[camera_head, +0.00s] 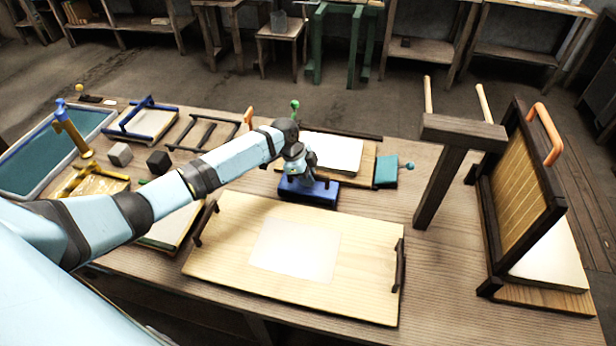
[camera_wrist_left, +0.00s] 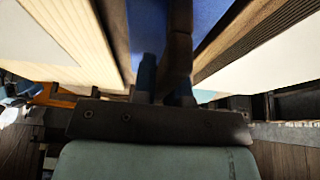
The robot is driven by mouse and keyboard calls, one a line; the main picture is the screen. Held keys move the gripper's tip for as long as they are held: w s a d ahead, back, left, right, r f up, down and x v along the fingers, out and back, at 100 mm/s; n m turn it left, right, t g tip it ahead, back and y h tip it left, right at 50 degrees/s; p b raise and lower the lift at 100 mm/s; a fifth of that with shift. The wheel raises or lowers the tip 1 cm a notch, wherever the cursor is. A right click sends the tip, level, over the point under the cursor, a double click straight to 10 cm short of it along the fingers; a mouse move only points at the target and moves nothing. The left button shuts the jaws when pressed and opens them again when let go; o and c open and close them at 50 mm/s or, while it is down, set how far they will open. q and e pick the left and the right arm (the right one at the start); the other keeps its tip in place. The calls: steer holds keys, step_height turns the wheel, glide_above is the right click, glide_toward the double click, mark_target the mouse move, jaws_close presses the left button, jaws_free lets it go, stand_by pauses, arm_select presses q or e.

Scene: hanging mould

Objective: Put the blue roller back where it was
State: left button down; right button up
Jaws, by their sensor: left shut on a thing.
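My left gripper (camera_head: 296,168) reaches to the middle of the table, behind the large pale board (camera_head: 225,250), and points down. It is shut on the blue roller (camera_head: 318,194), whose blue body shows low under the gripper, close to the table top. The gripper hides its upper part. In the left wrist view a wide blue surface (camera_wrist_left: 207,14) lies beyond the dark, close fingers (camera_wrist_left: 165,85), between a pale wooden edge and a dark ribbed edge. Whether the roller touches the table I cannot tell. My right gripper is not in view.
A white sheet on a board (camera_head: 333,152) and a teal block (camera_head: 386,171) stand just behind and right. A wooden T-shaped post (camera_head: 445,180) and an upright framed mould (camera_head: 525,180) stand at right. A blue-green vat (camera_head: 55,145) is at far left.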

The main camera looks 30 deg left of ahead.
arm_select(q)
steer(key=shift+s+d+f, duration=0.1)
steer(key=shift+s+f, duration=0.15)
steer(key=shift+f, duration=0.3)
steer(key=c, duration=1.2)
jaws_free()
steer(key=shift+f, duration=0.15)
steer(key=shift+o, duration=0.2)
steer(key=shift+r, duration=0.25)
steer(key=v, duration=1.2)
steer(key=shift+w+d, duration=0.15)
steer(key=shift+w, duration=0.15)
steer(key=shift+r, duration=0.55)
